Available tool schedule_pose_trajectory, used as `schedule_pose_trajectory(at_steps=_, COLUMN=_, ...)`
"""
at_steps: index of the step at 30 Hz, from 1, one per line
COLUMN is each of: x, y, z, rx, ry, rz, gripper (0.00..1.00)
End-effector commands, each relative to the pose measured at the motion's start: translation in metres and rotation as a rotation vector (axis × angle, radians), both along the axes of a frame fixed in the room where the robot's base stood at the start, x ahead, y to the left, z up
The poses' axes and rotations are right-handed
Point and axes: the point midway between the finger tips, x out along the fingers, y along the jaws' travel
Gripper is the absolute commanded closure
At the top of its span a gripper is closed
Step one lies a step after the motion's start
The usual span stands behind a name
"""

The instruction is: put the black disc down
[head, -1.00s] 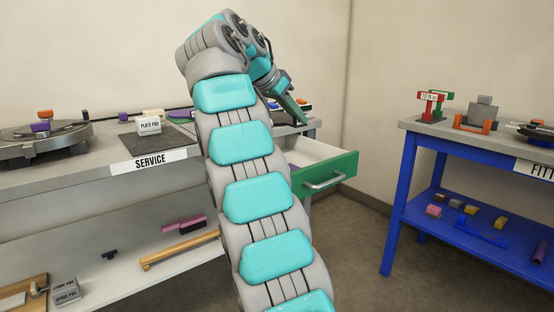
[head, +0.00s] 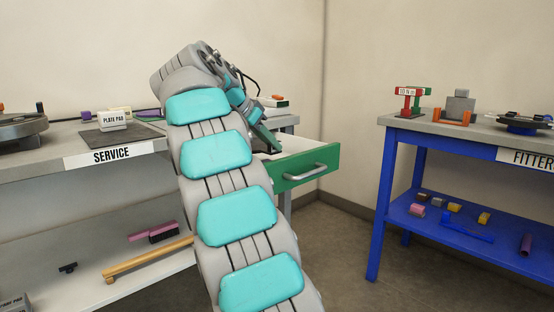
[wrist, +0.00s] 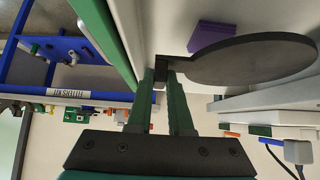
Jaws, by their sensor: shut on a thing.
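The black disc (wrist: 255,60) is thin and flat, with a short tab. My gripper (wrist: 168,75) is shut on that tab, its green fingers on either side. In the head view my gripper (head: 268,143) is low over the open drawer, and the arm and drawer front hide most of the disc. The drawer (head: 308,169) has a green front and pale inside. In the wrist view the disc is in front of a pale surface and a purple block (wrist: 212,30). I cannot tell whether it touches either.
The service bench (head: 60,150) carries a plate pad block (head: 113,120) on a dark mat (head: 110,139). A blue fitters' bench (head: 378,210) stands to the right with several parts. The floor between the benches is clear.

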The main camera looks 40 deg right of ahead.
Motion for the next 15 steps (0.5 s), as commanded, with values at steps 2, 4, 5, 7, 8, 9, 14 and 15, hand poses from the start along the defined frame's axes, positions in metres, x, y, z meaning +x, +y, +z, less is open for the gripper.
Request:
schedule_pose_trajectory(at_steps=2, x=-0.001, y=0.000, z=-0.008, rx=-0.003, ry=0.000, rz=0.001, gripper=1.00)
schedule_pose_trajectory(at_steps=4, x=-0.001, y=0.000, z=-0.013, rx=-0.003, ry=0.000, rz=-0.001, gripper=1.00)
schedule_pose_trajectory(at_steps=5, x=-0.001, y=0.000, z=-0.016, rx=-0.002, ry=0.001, rz=-0.001, gripper=1.00)
schedule_pose_trajectory(at_steps=7, x=-0.001, y=0.000, z=-0.021, rx=-0.003, ry=0.000, rz=-0.001, gripper=1.00)
schedule_pose_trajectory(at_steps=8, x=-0.001, y=0.000, z=-0.022, rx=-0.003, ry=-0.002, rz=-0.001, gripper=1.00)
schedule_pose_trajectory(at_steps=9, x=-0.001, y=0.000, z=-0.023, rx=-0.004, ry=-0.003, rz=0.000, gripper=1.00)
schedule_pose_trajectory(at_steps=14, x=0.003, y=-0.005, z=-0.024, rx=-0.003, ry=-0.004, rz=0.000, gripper=1.00)
schedule_pose_trajectory(at_steps=15, x=0.003, y=-0.006, z=-0.024, rx=-0.003, ry=-0.004, rz=0.000, gripper=1.00)
